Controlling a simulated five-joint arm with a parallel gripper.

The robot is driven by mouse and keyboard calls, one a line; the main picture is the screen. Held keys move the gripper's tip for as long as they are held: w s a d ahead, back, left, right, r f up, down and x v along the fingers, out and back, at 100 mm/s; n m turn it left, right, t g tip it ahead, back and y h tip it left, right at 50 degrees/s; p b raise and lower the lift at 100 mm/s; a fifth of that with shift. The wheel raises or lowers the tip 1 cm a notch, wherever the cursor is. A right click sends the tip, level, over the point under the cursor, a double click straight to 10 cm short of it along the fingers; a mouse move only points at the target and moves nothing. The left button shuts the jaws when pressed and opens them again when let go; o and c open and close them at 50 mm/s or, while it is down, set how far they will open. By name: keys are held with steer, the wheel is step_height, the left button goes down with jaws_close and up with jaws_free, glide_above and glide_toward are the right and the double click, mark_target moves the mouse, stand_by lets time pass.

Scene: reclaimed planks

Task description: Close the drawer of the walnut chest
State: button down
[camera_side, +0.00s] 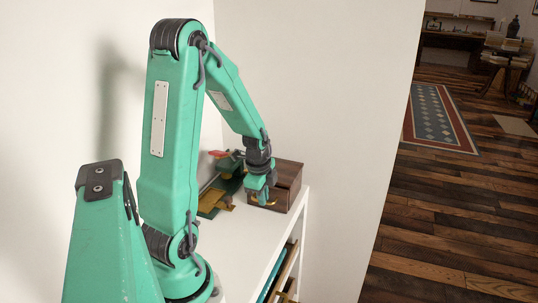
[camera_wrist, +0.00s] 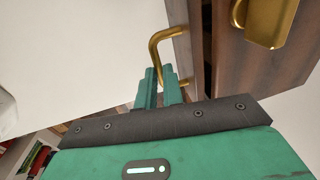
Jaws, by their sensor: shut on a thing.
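The walnut chest (camera_side: 290,174) stands on the white surface; in the wrist view its dark wood (camera_wrist: 258,75) fills the right side. A brass handle (camera_wrist: 160,40) is fixed to a drawer front (camera_wrist: 180,38) there. The drawer front seems to stand out from the chest, with a dark strip beside it; how far out is hard to tell. My gripper (camera_wrist: 163,82) is shut on this handle, with the bar between its two green fingers. In the side view my gripper (camera_side: 262,196) is at the chest's front and hides part of it.
Green and brass-coloured items (camera_side: 216,200) and a red item (camera_side: 218,153) are left of the chest, close to my arm. The white top (camera_side: 245,238) is clear in front, ending at its right edge.

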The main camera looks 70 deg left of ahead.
steer(key=shift+w+a, duration=0.5)
steer(key=c, duration=1.5)
jaws_free()
steer(key=shift+r, duration=0.1)
steer(key=shift+s+d+r, duration=0.15)
steer(key=shift+s+r, duration=0.05)
steer(key=shift+r, duration=1.05)
steer(key=shift+s+d+r, duration=0.15)
steer(key=shift+s+r, duration=0.05)
steer(key=shift+r, duration=1.05)
steer(key=shift+s+d+r, duration=0.15)
steer(key=shift+s+r, duration=0.05)
steer(key=shift+r, duration=1.05)
